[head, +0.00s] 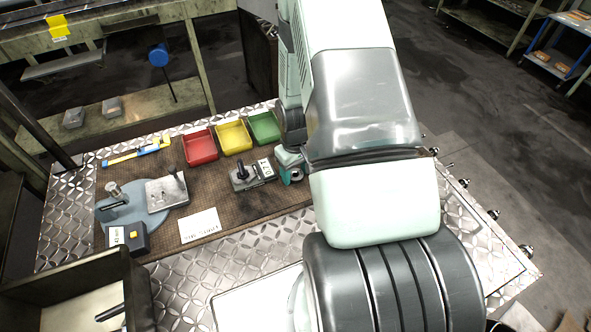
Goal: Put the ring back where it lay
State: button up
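I cannot make out the ring for certain. A small teal rounded part (291,176) shows at the end of my arm, low over the brown mat (262,205); I cannot tell whether it is a ring or part of my gripper. My gripper (289,160) is mostly hidden behind my own arm, and its fingers cannot be made out. Just left of it stands a grey metal block with a black upright post (242,172), with a small white label (265,168) beside it. A round blue-grey plate (118,205) carries a metal block (167,193) and a small metal post piece.
Red (201,146), yellow (234,137) and green (264,127) bins line the mat's back. A caliper-like tool (137,153) lies back left. A white card (200,225) and a dark box with a yellow button (133,239) lie in front. A deep tray (75,287) stands front left.

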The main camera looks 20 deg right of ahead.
notch_tip(320, 180, up, 12)
jog(key=shift+r, duration=0.2)
dwell(0.4)
